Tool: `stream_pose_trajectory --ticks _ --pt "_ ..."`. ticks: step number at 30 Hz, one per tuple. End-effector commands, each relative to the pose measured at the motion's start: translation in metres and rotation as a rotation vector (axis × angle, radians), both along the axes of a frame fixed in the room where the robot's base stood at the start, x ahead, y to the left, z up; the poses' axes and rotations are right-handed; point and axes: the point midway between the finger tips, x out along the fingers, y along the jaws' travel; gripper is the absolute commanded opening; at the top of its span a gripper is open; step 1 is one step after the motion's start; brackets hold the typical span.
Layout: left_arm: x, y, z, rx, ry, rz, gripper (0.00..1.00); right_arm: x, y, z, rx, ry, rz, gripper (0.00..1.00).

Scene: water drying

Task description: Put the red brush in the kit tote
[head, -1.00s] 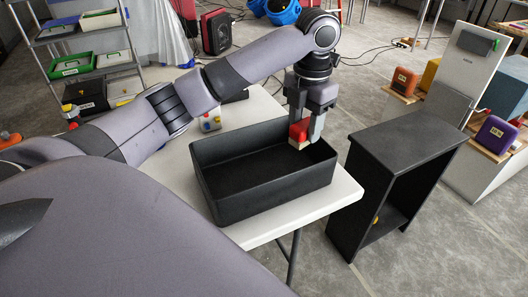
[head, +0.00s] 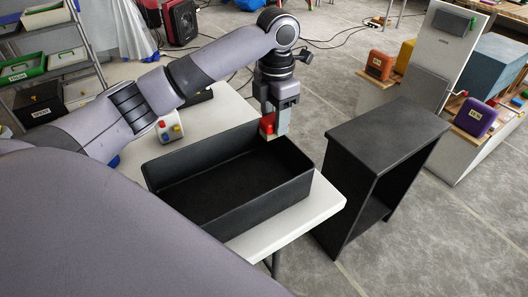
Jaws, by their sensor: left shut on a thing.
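My left gripper (head: 276,122) is shut on the red brush (head: 267,122), which is small and red with a pale lower part. The fingers point down and partly hide the brush. The kit tote (head: 226,211) is a black, open box on the white table. The brush shows at the tote's far right corner, close to rim height. I cannot tell whether it is over the inside or over the rim. The visible tote floor is bare. My right gripper is not in view.
The white table (head: 322,208) has a narrow free strip along its right edge. A light block with coloured knobs (head: 169,127) lies behind the tote. A black open shelf unit (head: 390,140) stands right of the table. A grey floor lies around.

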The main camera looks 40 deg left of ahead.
Motion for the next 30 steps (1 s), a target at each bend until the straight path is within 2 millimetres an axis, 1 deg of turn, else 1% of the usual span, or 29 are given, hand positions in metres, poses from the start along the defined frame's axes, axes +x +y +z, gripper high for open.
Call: stream_pose_trajectory --ticks 1,3,6,9,12,17,20,24,26,30 --pt "-0.001 0.0 -0.016 0.001 0.005 0.001 0.16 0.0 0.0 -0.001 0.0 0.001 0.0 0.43" --pt "-0.001 0.0 -0.035 0.001 0.005 0.001 0.16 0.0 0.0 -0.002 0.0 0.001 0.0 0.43" --pt "-0.001 0.001 -0.06 0.001 0.003 0.001 0.16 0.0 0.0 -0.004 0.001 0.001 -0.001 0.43" --pt "-0.001 0.0 -0.079 0.001 0.002 0.001 0.16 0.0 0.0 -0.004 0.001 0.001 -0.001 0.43" --pt "0.0 0.0 -0.092 0.0 0.001 0.001 0.16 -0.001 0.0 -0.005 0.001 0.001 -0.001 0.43" --pt "0.0 0.0 -0.101 0.0 -0.001 0.001 0.16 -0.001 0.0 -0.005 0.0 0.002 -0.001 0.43" --pt "-0.001 0.0 -0.113 0.0 0.001 0.0 0.16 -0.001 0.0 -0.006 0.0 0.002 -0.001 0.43" --pt "-0.001 0.0 -0.135 0.0 0.002 0.001 0.16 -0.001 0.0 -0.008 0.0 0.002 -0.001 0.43" --pt "0.0 0.0 -0.139 0.0 0.0 0.001 0.16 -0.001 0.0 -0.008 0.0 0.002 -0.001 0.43" --pt "0.0 0.0 -0.139 0.0 -0.002 0.0 0.16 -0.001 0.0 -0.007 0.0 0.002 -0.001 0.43"
